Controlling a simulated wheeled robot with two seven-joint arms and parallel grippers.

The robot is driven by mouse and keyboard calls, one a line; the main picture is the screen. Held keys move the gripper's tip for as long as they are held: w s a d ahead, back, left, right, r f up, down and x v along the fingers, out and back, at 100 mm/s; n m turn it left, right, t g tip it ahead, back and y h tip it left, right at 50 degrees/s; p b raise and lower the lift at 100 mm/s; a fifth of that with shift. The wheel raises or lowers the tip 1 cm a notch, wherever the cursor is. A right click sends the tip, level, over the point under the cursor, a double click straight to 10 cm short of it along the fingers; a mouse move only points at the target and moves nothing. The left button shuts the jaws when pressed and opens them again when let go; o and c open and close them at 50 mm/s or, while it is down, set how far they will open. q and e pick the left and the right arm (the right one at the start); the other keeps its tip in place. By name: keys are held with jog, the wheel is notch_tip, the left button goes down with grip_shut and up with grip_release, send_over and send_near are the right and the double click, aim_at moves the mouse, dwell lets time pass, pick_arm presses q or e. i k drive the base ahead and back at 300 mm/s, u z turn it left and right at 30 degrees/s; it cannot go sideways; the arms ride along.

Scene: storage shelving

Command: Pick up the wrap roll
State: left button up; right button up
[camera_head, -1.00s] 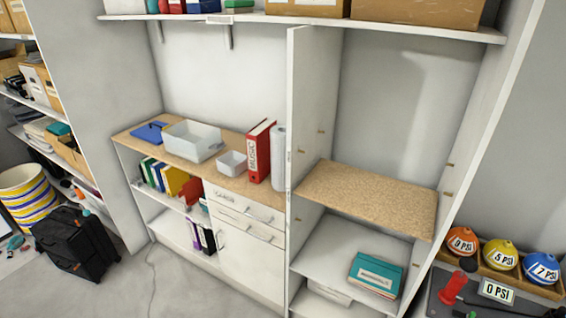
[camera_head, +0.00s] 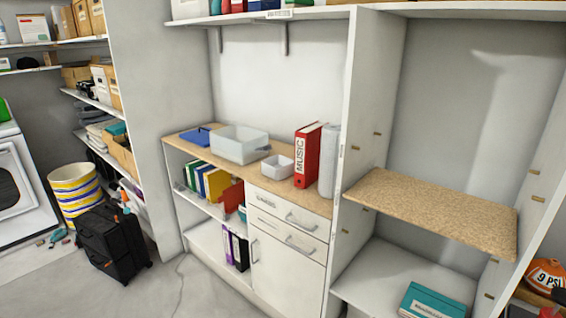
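A pale grey-white upright roll (camera_head: 329,160), which looks like the wrap roll, stands on the wood-topped counter (camera_head: 258,178). It is between a red binder marked MUSIC (camera_head: 307,155) and the tall white divider panel (camera_head: 366,110), which partly hides its right side. Neither of my grippers shows in the view.
A white bin (camera_head: 240,146), a small white box (camera_head: 278,167) and a blue folder (camera_head: 197,136) share the counter. A bare cork-coloured shelf (camera_head: 440,210) is right of the divider. A black suitcase (camera_head: 112,244) and striped basket (camera_head: 76,192) stand on the floor at left.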

aim_at(331, 133)
jog(key=u, duration=0.6)
jog(key=i, duration=2.5)
jog(key=z, duration=1.7)
